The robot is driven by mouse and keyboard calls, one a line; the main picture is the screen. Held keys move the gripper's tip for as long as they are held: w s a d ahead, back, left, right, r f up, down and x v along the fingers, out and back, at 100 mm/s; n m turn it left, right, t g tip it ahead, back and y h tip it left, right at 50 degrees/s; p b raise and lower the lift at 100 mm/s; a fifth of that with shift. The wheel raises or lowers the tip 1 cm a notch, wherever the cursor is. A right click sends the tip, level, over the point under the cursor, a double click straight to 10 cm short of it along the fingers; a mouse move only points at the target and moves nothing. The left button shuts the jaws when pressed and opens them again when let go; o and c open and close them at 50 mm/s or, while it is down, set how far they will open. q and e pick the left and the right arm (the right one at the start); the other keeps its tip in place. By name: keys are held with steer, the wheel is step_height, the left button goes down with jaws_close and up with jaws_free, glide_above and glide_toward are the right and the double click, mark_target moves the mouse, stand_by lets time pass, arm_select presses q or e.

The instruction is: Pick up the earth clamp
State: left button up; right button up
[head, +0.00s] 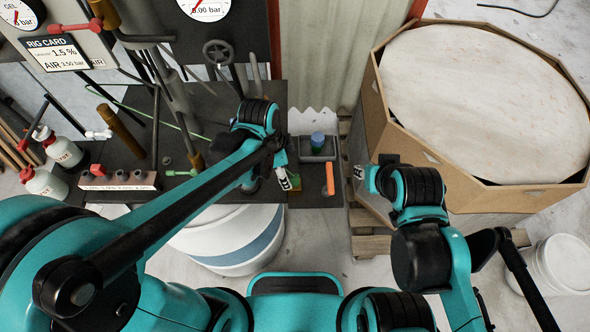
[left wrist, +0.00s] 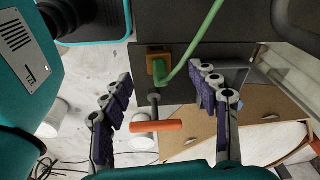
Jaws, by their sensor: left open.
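The green cable (left wrist: 195,45) in the left wrist view ends in a green piece, apparently the earth clamp (left wrist: 159,70). It sits at a small brown-orange block (left wrist: 158,51) near the edge of the dark bench. My left gripper (left wrist: 165,105) is open, its purple-padded fingers wide apart, with the clamp seen beyond and between them. Nothing is held. In the head view my left gripper (head: 286,181) is over the bench's front edge and its wrist hides most of the clamp area. My right gripper (head: 367,182) is by the octagonal box; its fingers are not clear.
An orange-handled tool (head: 329,180) lies close to the clamp and also shows between my fingers in the left wrist view (left wrist: 157,126). A grey tray (head: 318,150) with a blue-topped jar stands behind it. The octagonal box (head: 450,185) fills the right.

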mark_target(296, 183)
arm_select(q)
steer(key=shift+w+d+f+m+g, duration=0.15)
steer(key=shift+w+d+f+m, duration=0.1)
steer(key=shift+d+m, duration=0.2)
steer(key=shift+w+d+f+m+g, duration=0.1)
steer(key=shift+d+f+m+g, duration=0.1)
steer(key=shift+d+m, duration=0.25)
steer(key=f, duration=0.2)
steer(key=d+f+b, duration=0.1)
steer(key=f, duration=0.2)
steer(key=f+b, duration=0.1)
steer(key=f, duration=0.1)
steer(key=shift+d+f, duration=0.35)
steer(key=shift+f, duration=0.05)
jaws_close()
arm_select(e)
steer(key=shift+w+f, duration=0.3)
steer(key=shift+f, duration=0.55)
